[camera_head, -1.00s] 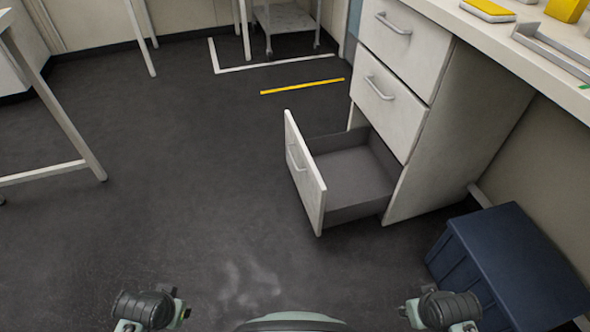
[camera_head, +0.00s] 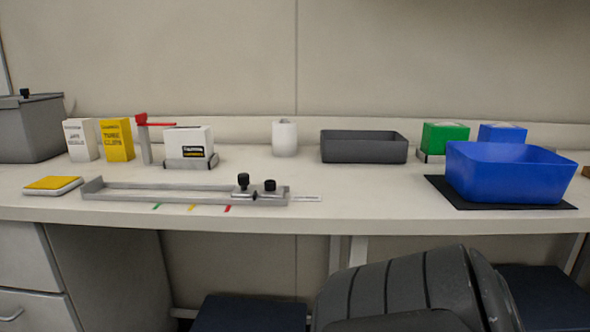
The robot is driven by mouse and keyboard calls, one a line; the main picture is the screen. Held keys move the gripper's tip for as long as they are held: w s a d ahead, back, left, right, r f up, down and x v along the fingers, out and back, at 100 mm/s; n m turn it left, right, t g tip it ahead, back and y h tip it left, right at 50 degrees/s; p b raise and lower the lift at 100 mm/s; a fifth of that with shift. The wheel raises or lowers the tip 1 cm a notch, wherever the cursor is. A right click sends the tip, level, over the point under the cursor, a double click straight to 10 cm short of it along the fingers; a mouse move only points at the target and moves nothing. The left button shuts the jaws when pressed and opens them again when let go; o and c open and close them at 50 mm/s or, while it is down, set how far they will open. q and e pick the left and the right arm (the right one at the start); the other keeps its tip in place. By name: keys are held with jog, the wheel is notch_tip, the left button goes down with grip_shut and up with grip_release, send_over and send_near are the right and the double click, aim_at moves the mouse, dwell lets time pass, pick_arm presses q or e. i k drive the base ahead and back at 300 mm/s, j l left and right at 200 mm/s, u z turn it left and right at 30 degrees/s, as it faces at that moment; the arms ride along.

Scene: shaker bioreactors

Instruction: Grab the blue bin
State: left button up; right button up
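The blue bin (camera_head: 508,178) is an open, bright blue rectangular tub with sloping walls. It stands upright on a thin black mat (camera_head: 455,196) near the right end of the counter, close to the front edge. Its inside is mostly hidden by its front wall. Neither of my grippers shows in the head view. A large dark grey ribbed part, which looks like one of my arm links, fills the bottom right, in front of and below the counter.
The counter (camera_head: 350,212) also holds a dark grey tray (camera_head: 364,148), a green box (camera_head: 444,137), a blue box (camera_head: 503,132), a white container (camera_head: 285,138) and a metal rail fixture (camera_head: 165,193). Dark navy boxes (camera_head: 250,314) stand under the counter. Counter space left of the mat is clear.

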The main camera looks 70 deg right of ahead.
aim_at(483, 172)
jog(key=z, duration=3.3)
jog(key=l+u, duration=0.2)
jog(key=l, duration=0.25)
jog(key=k+l+u, duration=0.2)
jog(key=l, duration=0.2)
jog(key=i, duration=0.05)
